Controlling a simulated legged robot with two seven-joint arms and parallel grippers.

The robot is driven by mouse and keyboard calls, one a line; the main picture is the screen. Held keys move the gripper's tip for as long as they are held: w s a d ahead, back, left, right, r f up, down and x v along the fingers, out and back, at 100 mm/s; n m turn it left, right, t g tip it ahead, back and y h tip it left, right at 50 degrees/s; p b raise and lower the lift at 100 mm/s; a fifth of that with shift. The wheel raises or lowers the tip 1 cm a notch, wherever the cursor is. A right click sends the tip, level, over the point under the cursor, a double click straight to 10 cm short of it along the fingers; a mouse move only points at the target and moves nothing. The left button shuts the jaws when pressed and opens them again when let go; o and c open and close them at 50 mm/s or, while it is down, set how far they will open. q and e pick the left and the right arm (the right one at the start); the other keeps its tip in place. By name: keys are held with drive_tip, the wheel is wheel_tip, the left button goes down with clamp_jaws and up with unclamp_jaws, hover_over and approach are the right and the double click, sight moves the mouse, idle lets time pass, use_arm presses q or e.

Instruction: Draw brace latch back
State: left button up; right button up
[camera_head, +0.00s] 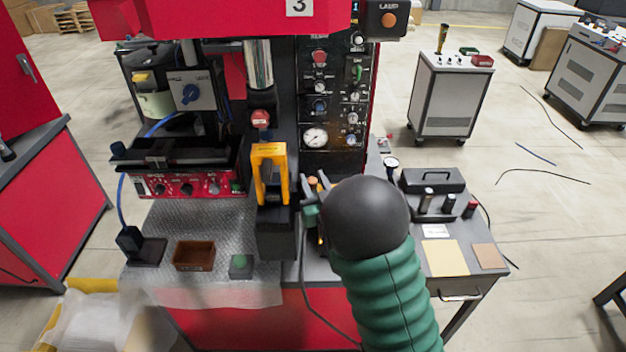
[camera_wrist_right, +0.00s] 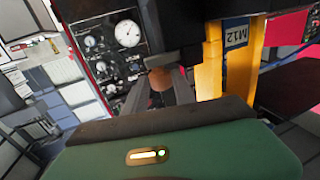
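A yellow brace (camera_head: 270,160) with an open handle stands upright on a dark block at the bench's middle. In the right wrist view the yellow brace (camera_wrist_right: 211,65) carries a blue M12 label. A copper-orange knob (camera_wrist_right: 158,82), perhaps the latch's, shows left of it. My right gripper (camera_head: 306,198) is just right of the brace, partly hidden by my dark wrist. In the wrist view its grey fingers (camera_wrist_right: 158,92) lie on both sides of the knob; whether they touch it is unclear. My left gripper is not in view.
A gauge panel (camera_head: 336,110) rises behind my right gripper. A brown tray (camera_head: 194,256) and a green-buttoned box (camera_head: 241,266) lie at the front left. A black case (camera_head: 432,180) and a yellow sheet (camera_head: 445,258) are on the right. A dark cable hangs below the brace.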

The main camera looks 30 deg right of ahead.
drive_tip(key=shift+w+f, duration=0.15)
drive_tip(key=shift+c, duration=1.3)
drive_tip(key=shift+w+a, duration=0.2)
drive_tip(key=shift+a, duration=0.1)
clamp_jaws()
drive_tip(key=shift+d+f, duration=0.1)
drive_tip(key=shift+d, duration=0.05)
